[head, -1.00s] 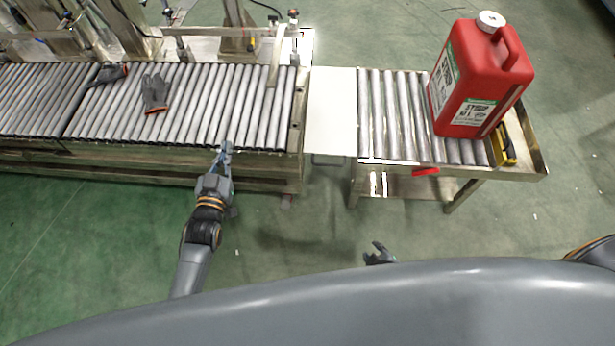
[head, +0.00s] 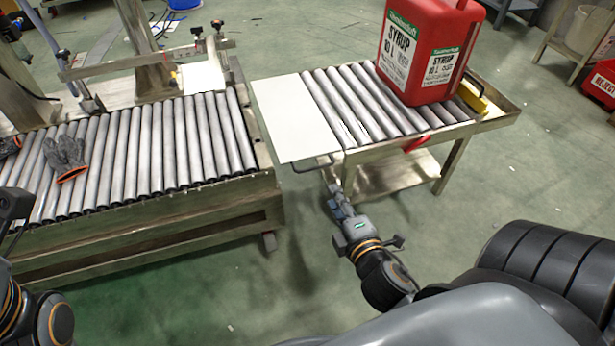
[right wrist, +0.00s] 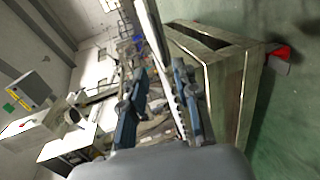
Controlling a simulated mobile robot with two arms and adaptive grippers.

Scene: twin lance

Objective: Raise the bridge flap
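The bridge flap is a flat white plate (head: 293,118) beside the left end of the small roller table, at about the level of the rollers. A thin metal handle (head: 314,166) shows at its near edge. My right gripper (head: 334,190) is just below and to the right of this handle. In the right wrist view my right gripper (right wrist: 160,95) has its two blue fingers apart, with a pale plate edge running between them; I cannot tell whether they touch it.
A long roller conveyor (head: 150,150) with a grey glove (head: 66,156) stands left of the flap. A red syrup canister (head: 425,50) stands on the small roller table (head: 345,100), near a yellow object (head: 474,92). Green floor is free in front of the table.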

